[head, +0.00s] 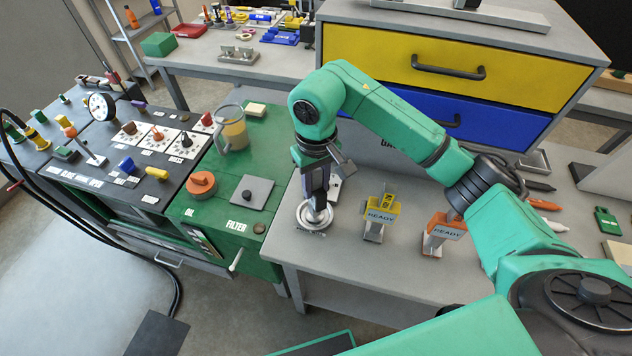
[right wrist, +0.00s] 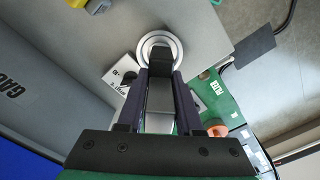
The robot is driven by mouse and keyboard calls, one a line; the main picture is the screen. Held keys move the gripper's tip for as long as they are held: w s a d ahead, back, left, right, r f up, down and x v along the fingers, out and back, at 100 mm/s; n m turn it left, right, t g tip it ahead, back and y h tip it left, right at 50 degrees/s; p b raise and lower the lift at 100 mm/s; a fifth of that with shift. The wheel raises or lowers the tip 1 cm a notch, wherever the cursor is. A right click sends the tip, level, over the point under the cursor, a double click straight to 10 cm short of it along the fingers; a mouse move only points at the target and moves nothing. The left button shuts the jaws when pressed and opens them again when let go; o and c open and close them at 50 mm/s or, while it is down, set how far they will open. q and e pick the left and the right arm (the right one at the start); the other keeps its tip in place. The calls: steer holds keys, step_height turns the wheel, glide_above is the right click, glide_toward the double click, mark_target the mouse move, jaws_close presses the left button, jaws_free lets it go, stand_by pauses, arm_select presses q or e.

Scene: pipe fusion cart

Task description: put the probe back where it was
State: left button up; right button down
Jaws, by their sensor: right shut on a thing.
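My right gripper (head: 316,184) points down at the left end of the grey bench, above a round pale metal ring holder (head: 314,215). In the right wrist view my right gripper (right wrist: 160,84) is shut on a grey and black piece, apparently the probe (right wrist: 160,100). The probe's dark end lies in line with the ring holder (right wrist: 160,45). Whether it touches or sits inside the ring I cannot tell. In the head view the fingers hide most of the probe. My left gripper is not in view.
A yellow READY stand (head: 382,215) and an orange READY stand (head: 443,232) are right of the ring holder. The green FILTER cabinet (head: 215,225) adjoins the bench on the left, with a jug (head: 233,132) on it. A drawer unit (head: 440,75) stands behind.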

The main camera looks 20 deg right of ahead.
steer(key=shift+f, duration=0.15)
steer(key=c, duration=0.6)
jaws_free()
steer(key=shift+o, duration=0.2)
steer(key=shift+r, duration=0.45)
step_height(320, 180, up, 11)
steer(key=shift+f+b, duration=0.2)
steer(key=shift+b, duration=0.45)
steer(key=shift+r, duration=0.45)
